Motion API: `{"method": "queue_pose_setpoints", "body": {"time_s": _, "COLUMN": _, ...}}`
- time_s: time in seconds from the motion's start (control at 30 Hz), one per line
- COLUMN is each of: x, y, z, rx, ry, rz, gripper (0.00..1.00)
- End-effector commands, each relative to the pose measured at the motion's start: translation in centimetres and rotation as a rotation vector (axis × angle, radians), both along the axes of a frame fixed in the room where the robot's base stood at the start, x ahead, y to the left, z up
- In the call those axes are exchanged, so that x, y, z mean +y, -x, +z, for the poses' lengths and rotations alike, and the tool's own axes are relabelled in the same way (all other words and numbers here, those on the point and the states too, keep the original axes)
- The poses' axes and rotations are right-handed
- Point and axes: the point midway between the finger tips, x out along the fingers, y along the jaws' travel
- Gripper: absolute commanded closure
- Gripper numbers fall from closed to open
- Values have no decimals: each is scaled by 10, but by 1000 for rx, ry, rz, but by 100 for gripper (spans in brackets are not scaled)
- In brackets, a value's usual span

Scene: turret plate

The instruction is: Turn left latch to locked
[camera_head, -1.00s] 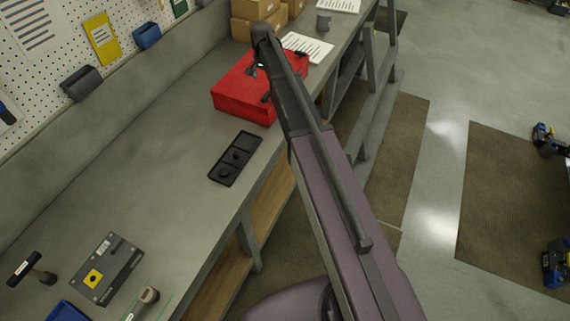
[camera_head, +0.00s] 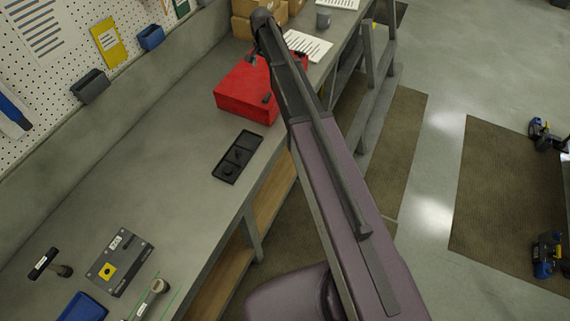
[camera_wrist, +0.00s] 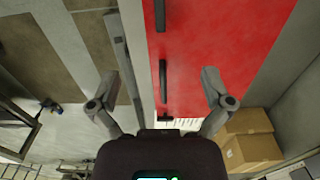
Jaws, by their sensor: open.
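A red toolbox (camera_head: 240,92) sits on the grey bench in the head view. A dark latch (camera_head: 267,98) is on its near front edge; my arm hides part of the box. In the wrist view the red box (camera_wrist: 215,45) fills the upper middle. Two dark bar latches lie along its left edge, one at the top (camera_wrist: 160,14) and one in the middle (camera_wrist: 163,80). Which one is the left latch I cannot tell. My gripper (camera_wrist: 162,82) is open, its two fingers spread either side of the middle latch. No contact shows.
A black tray (camera_head: 228,176) lies on the bench in front of the box. Cardboard boxes (camera_wrist: 248,140) and papers (camera_head: 307,45) are beyond the red box.

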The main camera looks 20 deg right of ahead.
Motion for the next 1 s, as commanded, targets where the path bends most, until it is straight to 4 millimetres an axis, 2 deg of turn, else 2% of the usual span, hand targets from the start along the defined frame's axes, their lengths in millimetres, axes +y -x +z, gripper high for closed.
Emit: {"method": "queue_pose_setpoints", "body": {"time_s": 1.0, "x": -1, "y": 85, "z": -81, "rx": 0, "ry": 0, "rz": 176, "gripper": 0}}
